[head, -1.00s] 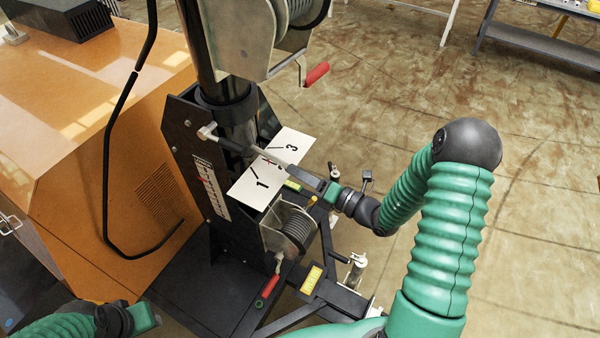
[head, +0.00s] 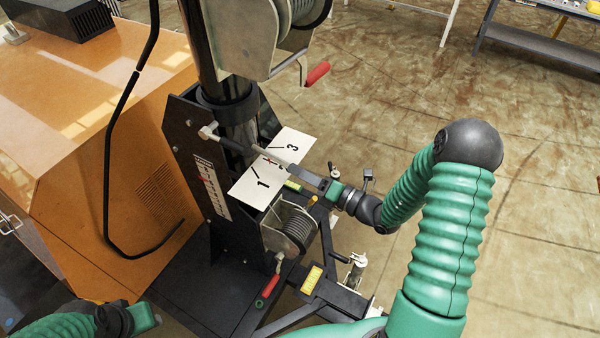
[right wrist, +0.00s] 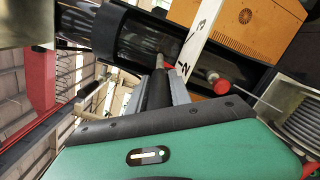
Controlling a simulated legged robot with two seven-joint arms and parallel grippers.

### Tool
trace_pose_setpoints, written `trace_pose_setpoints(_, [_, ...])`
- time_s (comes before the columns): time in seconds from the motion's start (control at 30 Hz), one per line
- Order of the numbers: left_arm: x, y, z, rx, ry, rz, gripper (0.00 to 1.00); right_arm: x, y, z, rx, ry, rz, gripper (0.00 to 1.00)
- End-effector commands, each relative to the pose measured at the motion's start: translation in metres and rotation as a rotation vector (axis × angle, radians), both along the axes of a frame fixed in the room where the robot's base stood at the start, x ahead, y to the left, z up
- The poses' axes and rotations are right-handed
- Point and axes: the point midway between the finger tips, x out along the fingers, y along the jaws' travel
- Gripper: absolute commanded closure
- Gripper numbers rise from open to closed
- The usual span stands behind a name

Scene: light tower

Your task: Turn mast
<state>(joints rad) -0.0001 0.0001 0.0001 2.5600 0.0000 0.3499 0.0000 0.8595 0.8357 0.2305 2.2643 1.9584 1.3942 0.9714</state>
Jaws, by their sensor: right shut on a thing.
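The mast (head: 238,122) is a dark upright tube in a black bracket on the trailer. Fingers partly hide the plate's middle mark. My right gripper (head: 287,167) is shut on the bar over the plate. In the right wrist view the black bar (right wrist: 158,92) lies between the fingers, with a red piece near its far end. My left gripper (head: 146,318) is at the lower left, away from the mast; its fingers are unclear.
A winch with a red-handled crank (head: 316,74) hangs on the mast above. A lower winch (head: 290,228) with a red crank handle (head: 268,288) sits below the plate. An orange cabinet (head: 90,140) stands at left. Open floor lies to the right, with a grey table (head: 540,45) behind.

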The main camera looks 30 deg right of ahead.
Motion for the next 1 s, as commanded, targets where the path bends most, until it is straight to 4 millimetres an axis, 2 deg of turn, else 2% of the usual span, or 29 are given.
trace_pose_setpoints(0.03, [0.000, 0.000, 0.001, 0.000, 0.000, 0.000, 0.64, 0.005, -0.009, 0.003, -0.003, -0.010, 0.010, 1.00])
trace_pose_setpoints(0.2, [0.000, 0.000, 0.002, 0.000, 0.000, 0.000, 0.64, 0.012, -0.023, 0.002, -0.004, -0.008, 0.078, 1.00])
trace_pose_setpoints(0.47, [0.000, 0.000, 0.002, 0.000, 0.000, 0.000, 0.64, 0.012, -0.023, 0.001, -0.002, -0.004, 0.090, 1.00])
trace_pose_setpoints(0.5, [0.000, 0.000, 0.002, 0.000, 0.000, 0.000, 0.64, 0.012, -0.022, 0.001, -0.003, -0.003, 0.088, 0.74])
trace_pose_setpoints(0.67, [0.000, 0.000, 0.002, 0.000, 0.000, 0.000, 0.64, 0.011, -0.020, 0.001, -0.005, -0.002, 0.089, 0.54])
trace_pose_setpoints(1.0, [0.000, 0.000, 0.000, 0.000, 0.000, 0.000, 0.64, 0.009, -0.021, 0.000, -0.005, -0.001, 0.090, 0.54])
